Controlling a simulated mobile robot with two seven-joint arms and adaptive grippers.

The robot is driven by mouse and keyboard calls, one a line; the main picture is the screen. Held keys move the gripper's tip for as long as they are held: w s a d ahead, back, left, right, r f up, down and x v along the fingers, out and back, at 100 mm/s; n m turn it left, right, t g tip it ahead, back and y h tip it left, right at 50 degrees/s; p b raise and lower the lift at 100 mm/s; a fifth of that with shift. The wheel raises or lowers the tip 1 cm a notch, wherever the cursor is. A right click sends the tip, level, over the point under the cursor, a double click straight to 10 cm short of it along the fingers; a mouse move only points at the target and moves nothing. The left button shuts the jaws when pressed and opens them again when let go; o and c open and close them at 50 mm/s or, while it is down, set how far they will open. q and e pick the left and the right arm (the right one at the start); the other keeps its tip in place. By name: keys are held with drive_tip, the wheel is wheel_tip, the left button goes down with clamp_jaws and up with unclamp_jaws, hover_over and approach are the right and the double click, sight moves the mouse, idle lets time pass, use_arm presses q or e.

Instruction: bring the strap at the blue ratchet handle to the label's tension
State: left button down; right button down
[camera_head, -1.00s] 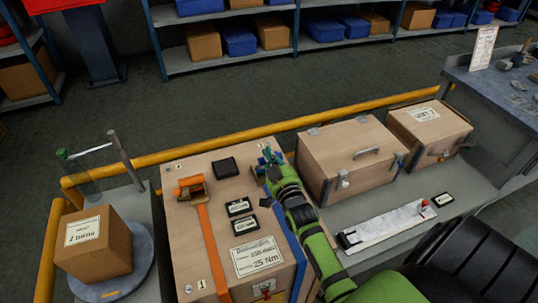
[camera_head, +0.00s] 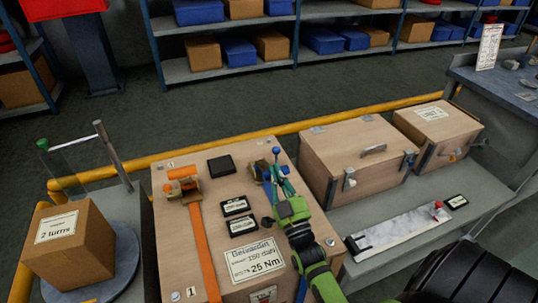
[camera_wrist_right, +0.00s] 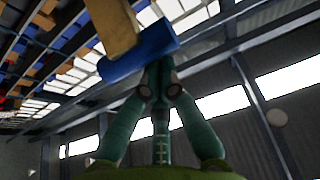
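The blue ratchet handle (camera_head: 275,151) is at the far right of the wooden crate top, at the tip of my right gripper (camera_head: 278,172). In the right wrist view the handle (camera_wrist_right: 135,57) is a blue bar on a tan lever. The teal fingers (camera_wrist_right: 160,68) come together at the bar's right end; their tips are partly hidden by it, and they look shut on it. The blue strap is mostly hidden by my right arm. The label (camera_head: 254,261) reads 25 Nm. My left gripper is not in view.
An orange strap (camera_head: 205,245) with its ratchet (camera_head: 181,183) runs down the crate's left side. A black square (camera_head: 221,165) and two small displays (camera_head: 235,206) lie between. A cardboard box (camera_head: 75,250) stands left; a wooden chest (camera_head: 355,160) stands right. Yellow rails run behind.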

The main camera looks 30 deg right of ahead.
drive_tip(key=shift+s+a+f, duration=0.1)
drive_tip(key=shift+s+f, duration=0.25)
drive_tip(key=shift+f, duration=0.4)
wheel_tip(320, 180, up, 10)
idle(0.7)
drive_tip(key=shift+r, duration=0.1)
idle(0.3)
